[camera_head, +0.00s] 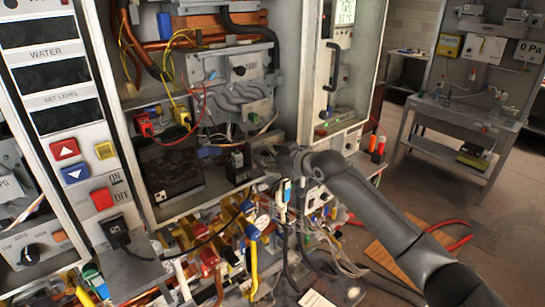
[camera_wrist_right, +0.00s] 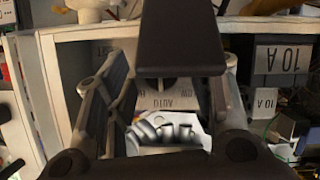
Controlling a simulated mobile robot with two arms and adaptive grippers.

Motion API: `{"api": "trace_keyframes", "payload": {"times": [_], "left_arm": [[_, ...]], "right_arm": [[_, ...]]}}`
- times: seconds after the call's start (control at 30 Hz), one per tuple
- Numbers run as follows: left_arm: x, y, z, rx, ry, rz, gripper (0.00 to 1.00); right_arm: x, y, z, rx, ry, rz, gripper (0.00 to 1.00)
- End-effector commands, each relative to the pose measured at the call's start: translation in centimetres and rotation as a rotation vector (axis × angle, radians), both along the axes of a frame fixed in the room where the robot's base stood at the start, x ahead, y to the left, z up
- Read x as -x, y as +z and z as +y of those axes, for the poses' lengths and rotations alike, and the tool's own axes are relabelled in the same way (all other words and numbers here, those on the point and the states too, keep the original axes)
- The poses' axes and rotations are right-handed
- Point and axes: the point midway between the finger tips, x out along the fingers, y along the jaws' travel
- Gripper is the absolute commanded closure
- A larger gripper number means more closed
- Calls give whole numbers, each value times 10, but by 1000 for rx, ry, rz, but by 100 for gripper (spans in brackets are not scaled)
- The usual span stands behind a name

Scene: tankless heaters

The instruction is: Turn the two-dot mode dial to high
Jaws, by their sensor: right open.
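My right arm reaches in from the lower right in the head view. Its gripper (camera_head: 272,158) is at the lower front of the open heater cabinet, beside a small black device; its fingertips are hard to make out there. In the right wrist view my right gripper (camera_wrist_right: 166,92) is open, its fingers apart in front of a light panel (camera_wrist_right: 160,103) with an upside-down AUTO label. A dark round part, perhaps a dial (camera_wrist_right: 168,83), shows between the fingers, mostly hidden by a dark block. I cannot tell its setting or any dots. My left gripper is out of view.
Another black dial (camera_head: 30,254) is on the left panel, and one (camera_head: 239,70) inside the cabinet. A black box (camera_head: 168,168) stands left of my gripper. Cables and fittings (camera_head: 235,240) crowd below. A bench (camera_head: 465,118) stands at the back right.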

Motion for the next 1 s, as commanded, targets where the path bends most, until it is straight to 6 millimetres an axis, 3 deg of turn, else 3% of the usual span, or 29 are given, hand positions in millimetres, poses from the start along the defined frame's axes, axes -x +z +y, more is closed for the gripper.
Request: {"api": "trace_keyframes", "payload": {"times": [0.2, 0.57, 0.73, 1.0], "left_arm": [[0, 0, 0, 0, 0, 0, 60], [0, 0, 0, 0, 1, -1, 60], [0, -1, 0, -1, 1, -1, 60], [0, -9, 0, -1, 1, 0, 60]], "right_arm": [[0, 0, 0, 0, 0, 0, 50], [0, 0, 0, -1, 0, 0, 96], [0, 0, 0, -37, -1, 27, 96], [-2, -1, -1, -237, -2, 171, 96]]}}
